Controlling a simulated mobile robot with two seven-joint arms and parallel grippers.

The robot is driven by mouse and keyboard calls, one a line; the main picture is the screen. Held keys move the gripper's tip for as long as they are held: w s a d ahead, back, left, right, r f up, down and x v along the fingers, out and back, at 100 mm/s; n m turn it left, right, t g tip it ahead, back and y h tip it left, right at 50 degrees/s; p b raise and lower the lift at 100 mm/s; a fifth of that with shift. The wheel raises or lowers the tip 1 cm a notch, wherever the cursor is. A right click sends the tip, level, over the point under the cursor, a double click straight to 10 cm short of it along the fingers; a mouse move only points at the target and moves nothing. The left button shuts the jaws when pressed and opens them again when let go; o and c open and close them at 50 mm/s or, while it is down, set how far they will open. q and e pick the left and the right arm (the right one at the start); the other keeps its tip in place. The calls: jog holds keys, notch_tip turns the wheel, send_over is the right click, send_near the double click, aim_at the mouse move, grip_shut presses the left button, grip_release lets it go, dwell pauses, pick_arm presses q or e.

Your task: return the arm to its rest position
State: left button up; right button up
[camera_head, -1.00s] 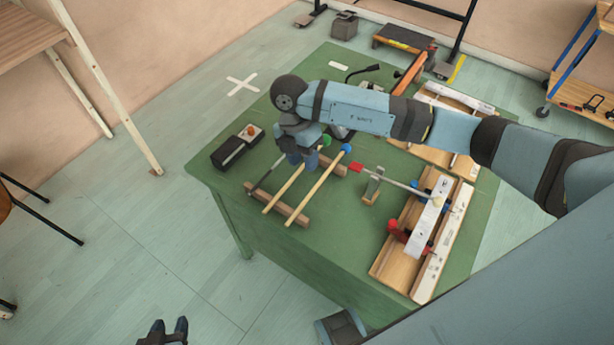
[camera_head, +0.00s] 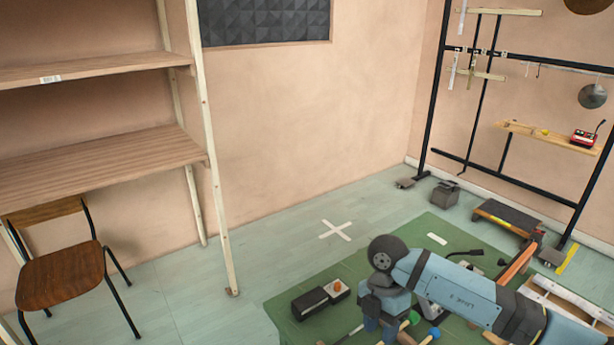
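My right arm (camera_head: 455,290) comes in from the right over the green table (camera_head: 275,308). My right gripper (camera_head: 380,325) points down over the table near the mallets, at the bottom edge of the view. Its fingertips are small and partly cut off, so I cannot tell whether it is open or holds anything. A green-headed mallet (camera_head: 414,317) and a blue-headed mallet (camera_head: 435,332) show just right of it. My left gripper is out of view.
A black box with an orange knob (camera_head: 311,303) sits left of my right gripper. A wooden shelf (camera_head: 100,165) and chair (camera_head: 62,272) stand at left. A black rack (camera_head: 430,90) stands at back right. Floor around the white cross (camera_head: 335,230) is clear.

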jog(key=s+a+r+n+g+y+p, duration=0.25)
jog(key=s+a+y, duration=0.55)
jog(key=a, duration=0.4)
jog(key=s+a+r+m+t+y+p, duration=0.1)
jog(key=a+r+m+t+y+p, duration=0.3)
jog(key=r+t+y, duration=0.6)
jog(key=w+d+f+m+t+h+p, duration=0.1)
jog(key=d+f+m+t+h, duration=0.25)
jog(key=m+t, duration=0.35)
jog(key=d+f+m+t+h+p, duration=0.2)
jog(key=d+f+m+t+h, duration=0.15)
jog(key=d+m+t, duration=0.35)
jog(key=s+d+f+m+g+h+p, duration=0.1)
jog(key=s+d+f+m+g+h, duration=0.2)
jog(key=s+f+h, duration=0.1)
jog(key=s+d+f+m+g+h, duration=0.3)
jog(key=s+f+g+h, duration=0.1)
jog(key=s+f, duration=0.3)
jog(key=shift+s+f+h+p, duration=0.2)
jog(key=shift+s+h+p, duration=0.1)
jog(key=shift+s+p, duration=0.1)
